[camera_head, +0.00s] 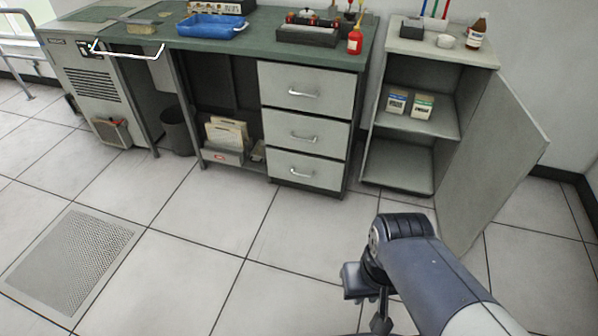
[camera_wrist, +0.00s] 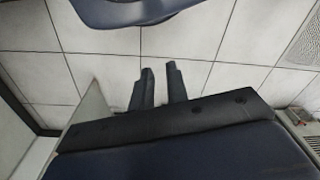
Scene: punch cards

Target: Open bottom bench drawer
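My gripper (camera_head: 368,308) is at the lower middle right of the head view, in front of the bench and well apart from the drawer. In the wrist view, its two dark fingers (camera_wrist: 158,85) stand apart with nothing between them, over floor tiles. The drawer cannot be made out in the wrist view.
An open cabinet (camera_head: 400,180) stands right of the drawers, its door (camera_head: 510,150) swung out toward my arm. A bin (camera_head: 178,130) and a box of folders (camera_head: 228,135) are at the left. The tiled floor before the drawers is clear.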

